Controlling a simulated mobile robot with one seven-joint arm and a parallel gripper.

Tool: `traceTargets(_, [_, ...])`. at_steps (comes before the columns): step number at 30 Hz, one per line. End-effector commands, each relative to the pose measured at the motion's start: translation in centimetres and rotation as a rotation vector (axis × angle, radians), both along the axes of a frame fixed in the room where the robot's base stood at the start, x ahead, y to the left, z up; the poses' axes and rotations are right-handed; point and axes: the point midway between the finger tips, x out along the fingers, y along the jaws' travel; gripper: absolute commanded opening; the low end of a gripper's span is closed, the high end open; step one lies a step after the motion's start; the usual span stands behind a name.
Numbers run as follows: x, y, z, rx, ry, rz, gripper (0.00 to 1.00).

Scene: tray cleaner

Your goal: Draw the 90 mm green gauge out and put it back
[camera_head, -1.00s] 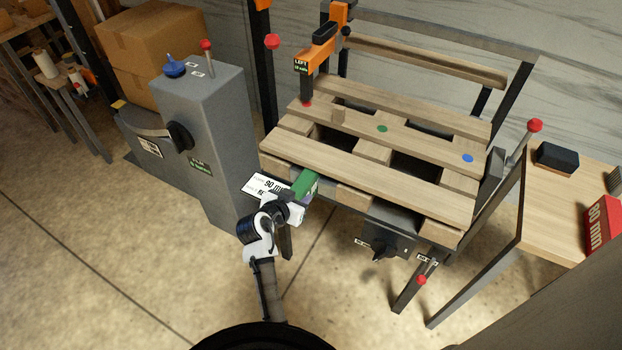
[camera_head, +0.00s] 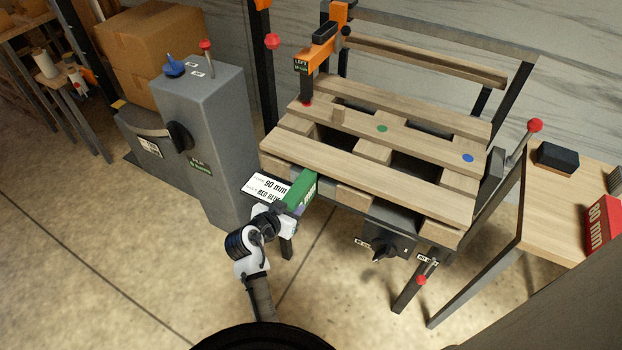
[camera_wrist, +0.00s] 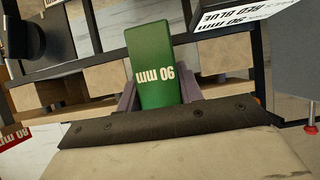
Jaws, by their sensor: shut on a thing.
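The green gauge (camera_head: 301,190) is a block marked 90 mm in white, and that mark reads upside down in the wrist view (camera_wrist: 152,55). My gripper (camera_head: 284,212) is shut on its near end, with a finger on each side of it (camera_wrist: 158,95). The gauge is at the front left edge of the slatted wooden pallet (camera_head: 350,164). Its far end is close to the pallet's front boards; I cannot tell whether any of it is still between them. A white sign (camera_head: 268,187) with 90 mm on it is just left of the gauge.
A red 80 mm block (camera_head: 603,226) lies on the side table (camera_head: 558,205) at right, with a black block (camera_head: 557,157). A grey control cabinet (camera_head: 215,140) stands left of the pallet. An orange clamp (camera_head: 322,45) stands at the pallet's back left. A black knob box (camera_head: 388,232) hangs below the front edge.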

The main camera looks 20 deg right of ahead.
Motion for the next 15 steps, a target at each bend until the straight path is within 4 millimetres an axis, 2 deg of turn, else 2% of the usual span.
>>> traceTargets(15, [-1.3,1.7,0.1,0.000,-0.001,0.001,0.10])
